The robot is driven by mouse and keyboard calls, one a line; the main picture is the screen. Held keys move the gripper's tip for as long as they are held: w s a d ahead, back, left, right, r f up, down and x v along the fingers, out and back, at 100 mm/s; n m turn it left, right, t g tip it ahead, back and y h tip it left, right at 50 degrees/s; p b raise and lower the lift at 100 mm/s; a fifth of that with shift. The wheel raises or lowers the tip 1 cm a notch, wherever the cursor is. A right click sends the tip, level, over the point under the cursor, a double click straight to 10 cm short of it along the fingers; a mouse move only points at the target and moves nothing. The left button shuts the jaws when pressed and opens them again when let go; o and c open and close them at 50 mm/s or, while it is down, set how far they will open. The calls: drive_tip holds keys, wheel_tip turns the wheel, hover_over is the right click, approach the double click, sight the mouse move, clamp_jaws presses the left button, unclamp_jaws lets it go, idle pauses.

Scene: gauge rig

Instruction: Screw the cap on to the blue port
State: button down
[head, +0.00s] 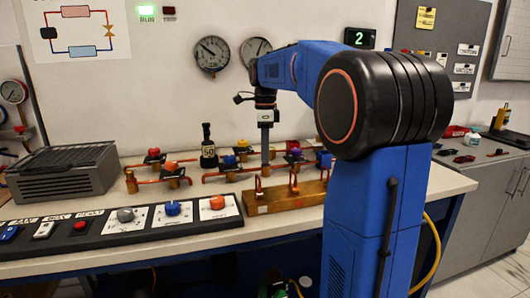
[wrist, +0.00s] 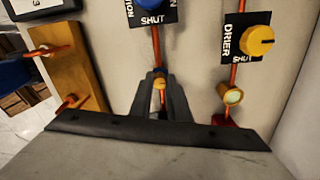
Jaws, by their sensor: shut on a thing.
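In the wrist view my gripper (wrist: 160,88) points down with its two dark fingers close together around a small brass-coloured piece, which looks like the cap (wrist: 160,83). The piece sits in line with the copper pipe below the blue knob (wrist: 143,8), whose label reads SHUT. I cannot tell whether the cap touches a port. In the head view my gripper (head: 265,158) stands upright over the copper pipework at the back of the bench; its fingertips are too small to read.
A yellow DRIER knob (wrist: 258,40) and a brass fitting (wrist: 233,97) with red below it stand right of my gripper. A wooden block (wrist: 75,75) with copper hooks lies left. The control panel (head: 125,222) runs along the bench front.

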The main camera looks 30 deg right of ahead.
drive_tip(key=shift+f, duration=0.1)
idle(0.8)
drive_tip(key=m, duration=0.5)
idle(0.4)
drive_tip(key=m, duration=0.5)
drive_tip(key=shift+s, duration=0.1)
drive_tip(key=c, duration=1.9)
unclamp_jaws()
drive_tip(key=shift+a, duration=0.1)
drive_tip(key=shift+o, duration=0.2)
